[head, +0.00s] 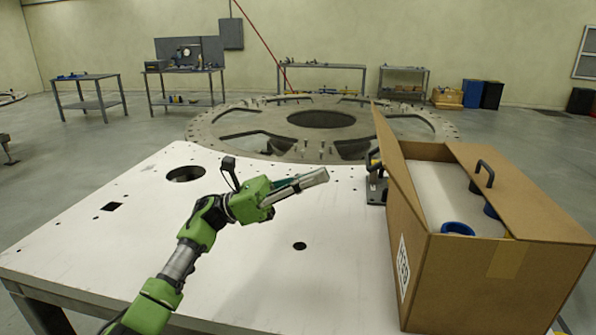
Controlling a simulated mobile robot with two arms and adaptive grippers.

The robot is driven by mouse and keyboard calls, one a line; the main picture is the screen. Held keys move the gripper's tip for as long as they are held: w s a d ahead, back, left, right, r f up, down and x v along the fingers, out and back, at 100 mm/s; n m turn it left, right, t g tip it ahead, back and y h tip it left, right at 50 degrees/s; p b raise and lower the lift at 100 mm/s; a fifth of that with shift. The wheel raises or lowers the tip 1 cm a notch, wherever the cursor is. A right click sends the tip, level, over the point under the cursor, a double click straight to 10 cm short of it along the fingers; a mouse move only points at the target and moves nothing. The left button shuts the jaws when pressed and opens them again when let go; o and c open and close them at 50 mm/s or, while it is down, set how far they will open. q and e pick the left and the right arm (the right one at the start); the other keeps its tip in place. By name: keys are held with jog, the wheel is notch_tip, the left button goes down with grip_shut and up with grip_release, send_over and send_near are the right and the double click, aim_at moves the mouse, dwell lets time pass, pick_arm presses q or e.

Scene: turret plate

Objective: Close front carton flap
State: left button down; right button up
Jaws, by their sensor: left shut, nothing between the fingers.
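A brown cardboard carton (480,290) stands at the right, its top partly open. Its left flap (388,145) stands up, leaning slightly. A right flap (525,195) slants along the right side of the opening. I cannot make out a separate front flap; a strip of tape (507,258) shows at the top of the near face. Inside are a white panel (440,190), a blue ring (457,229) and a black handle (484,173). My left gripper (318,178) is shut and empty above the white table, left of the carton and apart from it. My right gripper is out of view.
The white table (130,240) has several holes and is mostly clear around my left arm. A dark metal bracket (375,180) sits against the carton's left side. A large round turret plate (230,125) lies behind the table. Workbenches (185,72) stand along the far wall.

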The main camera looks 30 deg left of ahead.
aim_at(384, 151)
pick_arm(q)
jog(key=p+x, duration=0.3)
jog(key=x, duration=0.4)
jog(key=shift+w, duration=0.25)
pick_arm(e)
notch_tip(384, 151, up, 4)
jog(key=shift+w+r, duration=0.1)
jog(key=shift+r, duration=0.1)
pick_arm(q)
jog(key=shift+d, duration=0.1)
